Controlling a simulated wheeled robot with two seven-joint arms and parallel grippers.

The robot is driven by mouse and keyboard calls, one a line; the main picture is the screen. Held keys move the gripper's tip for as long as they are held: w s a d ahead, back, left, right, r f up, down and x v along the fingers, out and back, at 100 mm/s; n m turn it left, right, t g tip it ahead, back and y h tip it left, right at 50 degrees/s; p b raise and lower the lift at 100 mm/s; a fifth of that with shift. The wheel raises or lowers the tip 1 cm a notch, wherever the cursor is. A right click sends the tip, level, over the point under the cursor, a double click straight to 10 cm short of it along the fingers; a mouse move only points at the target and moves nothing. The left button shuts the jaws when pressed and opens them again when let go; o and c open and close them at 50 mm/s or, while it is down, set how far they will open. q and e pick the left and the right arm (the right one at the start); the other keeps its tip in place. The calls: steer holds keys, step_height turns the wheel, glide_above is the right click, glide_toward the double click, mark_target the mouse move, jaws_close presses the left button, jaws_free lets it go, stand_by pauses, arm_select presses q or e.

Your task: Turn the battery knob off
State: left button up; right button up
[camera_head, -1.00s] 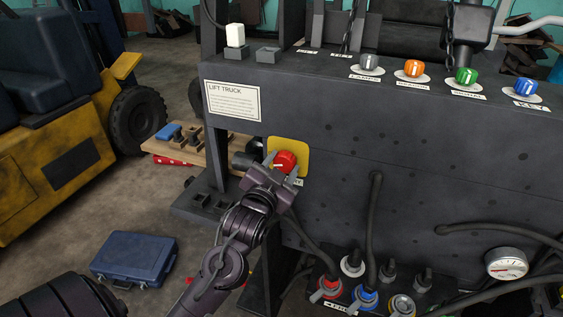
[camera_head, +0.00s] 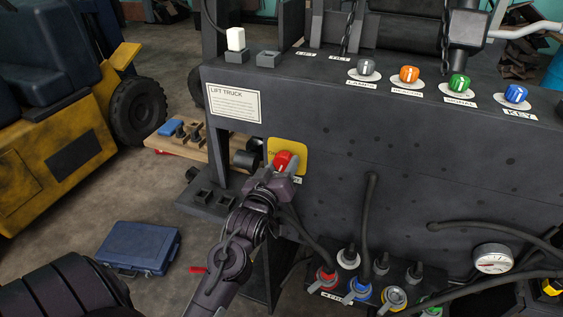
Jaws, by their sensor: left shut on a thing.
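The battery knob (camera_head: 283,160) is red with a pale pointer mark and sits on a yellow plate (camera_head: 301,152) on the front of the dark grey panel. My left gripper (camera_head: 282,172) reaches up to it from below, with its fingers around the knob, shut on it. The fingers and wrist hide the knob's lower part and much of the label under the plate. My right gripper is not in view.
Grey, orange, green and blue knobs (camera_head: 516,93) line the panel's top ledge. A blue case (camera_head: 139,247) lies on the floor at left.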

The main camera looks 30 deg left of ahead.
arm_select(q)
steer(key=n+p, duration=0.1)
steer(key=n, duration=0.2)
steer(key=shift+n, duration=0.4)
stand_by(0.4)
steer(key=o, duration=1)
